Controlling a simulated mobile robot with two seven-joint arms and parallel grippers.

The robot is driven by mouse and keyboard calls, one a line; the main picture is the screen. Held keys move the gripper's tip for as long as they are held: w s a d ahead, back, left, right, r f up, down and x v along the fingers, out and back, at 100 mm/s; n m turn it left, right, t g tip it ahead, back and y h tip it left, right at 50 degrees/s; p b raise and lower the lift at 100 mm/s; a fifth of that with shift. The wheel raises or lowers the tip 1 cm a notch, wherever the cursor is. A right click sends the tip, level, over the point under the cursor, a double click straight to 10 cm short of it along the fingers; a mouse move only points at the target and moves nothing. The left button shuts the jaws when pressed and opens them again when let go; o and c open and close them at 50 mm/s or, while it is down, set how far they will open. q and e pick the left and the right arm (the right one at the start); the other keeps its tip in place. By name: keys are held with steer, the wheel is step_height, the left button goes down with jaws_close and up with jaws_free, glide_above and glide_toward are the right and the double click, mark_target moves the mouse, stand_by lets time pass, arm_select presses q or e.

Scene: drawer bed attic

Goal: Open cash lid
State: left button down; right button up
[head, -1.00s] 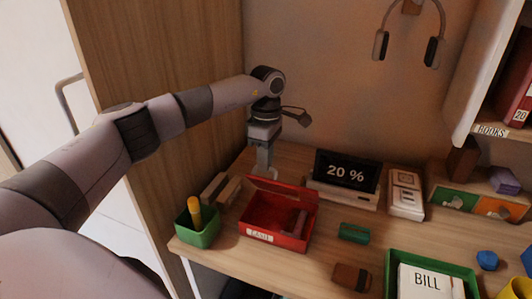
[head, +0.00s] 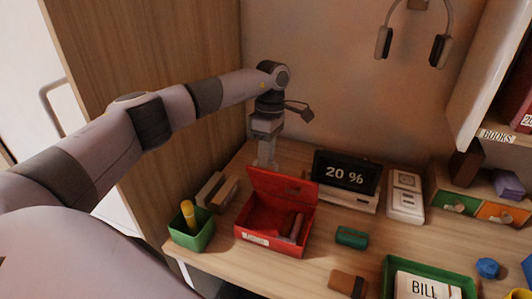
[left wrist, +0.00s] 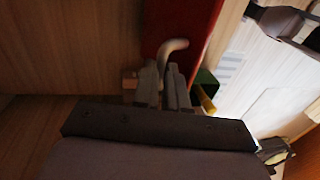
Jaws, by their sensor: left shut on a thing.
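The red cash box (head: 267,241) stands on the desk with a label on its front. Its red lid (head: 283,187) stands up at the back edge, and the inside is visible with a reddish-brown item (head: 291,226) in it. My left gripper (head: 266,160) is just behind the lid's upper left, pointing down. In the left wrist view the gripper (left wrist: 167,85) is shut on the pale curved lid handle (left wrist: 173,46), beside the red lid (left wrist: 185,20). In the head view the lid hides the handle and fingertips. My right gripper is not in view.
A green cup (head: 191,235) with a yellow item stands left of the box. A display reading 20 % (head: 345,176) is close on the right. A green block (head: 351,237), a brown item (head: 348,284) and a green bill tray (head: 391,268) lie at right.

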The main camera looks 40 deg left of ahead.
arm_select(q)
steer(key=c, duration=1.4)
jaws_free()
steer(key=shift+s+f, duration=0.15)
steer(key=shift+f, duration=0.5)
steer(key=shift+o, duration=1.2)
steer(key=shift+w+a, duration=0.1)
steer(key=shift+w, duration=0.1)
steer(key=shift+s+r, duration=0.1)
steer(key=shift+r, duration=0.05)
step_height(320, 180, up, 7)
steer(key=w, duration=0.1)
steer(key=shift+w+b, duration=0.25)
steer(key=shift+b, duration=0.1)
steer(key=shift+a, duration=0.1)
